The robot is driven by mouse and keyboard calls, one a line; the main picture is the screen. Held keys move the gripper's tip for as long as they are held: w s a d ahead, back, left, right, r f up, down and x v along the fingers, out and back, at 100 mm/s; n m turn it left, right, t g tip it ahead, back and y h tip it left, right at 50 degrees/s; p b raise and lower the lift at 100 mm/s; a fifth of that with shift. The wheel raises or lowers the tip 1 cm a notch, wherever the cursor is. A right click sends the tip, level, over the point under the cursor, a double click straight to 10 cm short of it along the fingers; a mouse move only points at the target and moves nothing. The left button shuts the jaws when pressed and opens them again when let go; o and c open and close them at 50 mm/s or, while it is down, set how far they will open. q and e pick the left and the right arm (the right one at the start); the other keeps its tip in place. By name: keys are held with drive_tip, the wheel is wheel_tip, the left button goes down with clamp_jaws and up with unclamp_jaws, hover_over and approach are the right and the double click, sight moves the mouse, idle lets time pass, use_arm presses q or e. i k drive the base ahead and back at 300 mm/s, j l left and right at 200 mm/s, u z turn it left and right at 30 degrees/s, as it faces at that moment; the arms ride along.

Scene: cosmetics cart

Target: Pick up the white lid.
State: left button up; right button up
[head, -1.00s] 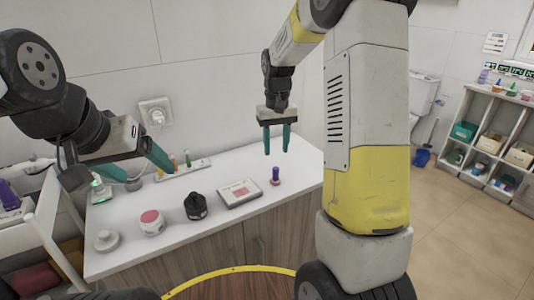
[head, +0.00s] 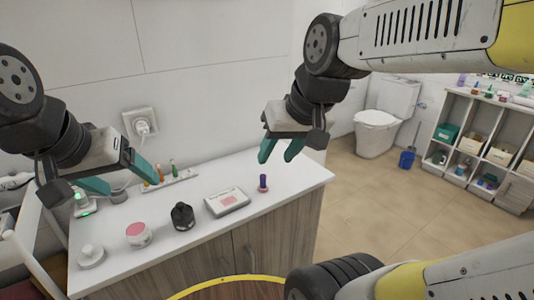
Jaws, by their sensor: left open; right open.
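A white round lid (head: 91,256) with a small knob lies on the near left part of the white counter (head: 180,258), in the head view. My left gripper (head: 118,178) is open and empty, above the counter's left side, beyond the lid and apart from it. My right gripper (head: 279,153) is open and empty, above the counter's right end, far from the lid.
On the counter are a pink-topped white jar (head: 139,235), a black bottle (head: 182,216), a white palette box (head: 227,201), a purple-capped item (head: 263,184) and a tray of small bottles (head: 171,180). A white cart stands at the left edge.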

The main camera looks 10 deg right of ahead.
sight(91, 257)
drive_tip(key=j+u, duration=0.15)
drive_tip(key=u, duration=1)
